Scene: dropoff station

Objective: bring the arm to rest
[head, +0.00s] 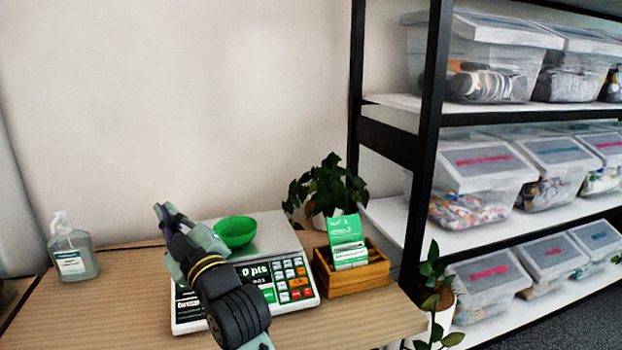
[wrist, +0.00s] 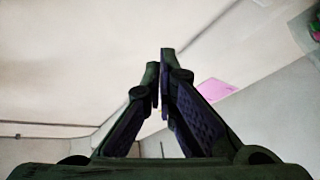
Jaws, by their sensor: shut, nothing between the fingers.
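My gripper (head: 163,211) shows in the head view above the left part of the scale, its fingers pointing up and to the left. In the wrist view my gripper (wrist: 159,65) has its two fingers close together at the tips, with nothing held between them. Behind the fingers the wrist view shows pale wall and ceiling. My arm covers the left part of the white scale (head: 272,226) and part of its display. A green bowl (head: 235,232) sits on the scale's plate, just right of my gripper and apart from it as far as I can tell.
A sanitizer bottle (head: 73,250) stands at the left on the wooden table (head: 125,290). A wooden box (head: 350,279) with green cards (head: 346,240) stands right of the scale. Potted plants (head: 327,187) are behind and beside the table. A black-framed shelf (head: 427,150) with clear bins rises at the right.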

